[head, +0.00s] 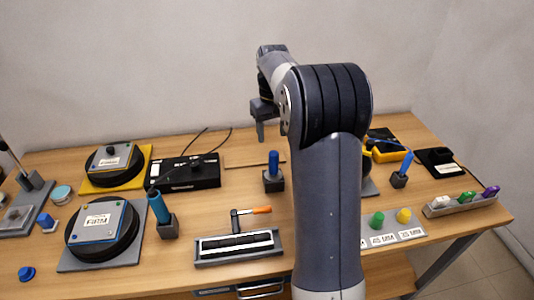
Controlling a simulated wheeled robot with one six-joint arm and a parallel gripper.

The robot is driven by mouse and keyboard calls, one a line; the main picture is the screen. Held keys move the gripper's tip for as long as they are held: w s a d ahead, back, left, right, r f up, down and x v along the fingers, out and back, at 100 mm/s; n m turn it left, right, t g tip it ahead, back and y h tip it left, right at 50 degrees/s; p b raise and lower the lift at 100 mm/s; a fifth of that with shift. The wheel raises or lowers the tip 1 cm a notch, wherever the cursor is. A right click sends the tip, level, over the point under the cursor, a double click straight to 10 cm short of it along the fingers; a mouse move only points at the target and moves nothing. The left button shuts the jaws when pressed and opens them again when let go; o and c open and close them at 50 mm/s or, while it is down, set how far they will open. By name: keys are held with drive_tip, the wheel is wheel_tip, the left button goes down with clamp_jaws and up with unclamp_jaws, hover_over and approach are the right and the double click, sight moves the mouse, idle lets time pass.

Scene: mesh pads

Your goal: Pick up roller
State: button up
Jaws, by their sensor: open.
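A roller with an orange handle (262,210) and a dark bent arm lies at the back edge of a grey tray (240,260) near the table's front. A long black bar lies in the tray; I cannot tell whether it is the roller's drum. My gripper (262,132) hangs in the upper middle, over the back part of the table, well apart from the roller. It is open and I see nothing in it. My arm covers much of the picture's right middle.
A blue-handled tool in a block (273,174) and a black box (184,172) stand behind the roller. A teal-handled tool (160,210) stands in a holder at its left. Two round pads, firm (101,222) and another (112,160), lie left. Colored pegs (376,221) stand right.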

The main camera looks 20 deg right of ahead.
sight(274, 153)
wheel_tip(274, 153, down, 5)
drive_tip(key=shift+d+f, duration=0.1)
drive_tip(key=shift+f, duration=0.05)
drive_tip(key=shift+d+f+p, duration=0.15)
drive_tip(key=shift+f+p, duration=0.3)
drive_tip(key=shift+f, duration=0.9)
drive_tip(key=shift+d+f+p, duration=0.15)
drive_tip(key=shift+f+p, duration=0.25)
drive_tip(key=shift+f, duration=0.9)
drive_tip(key=shift+c, duration=0.5)
drive_tip(key=c, duration=1.1)
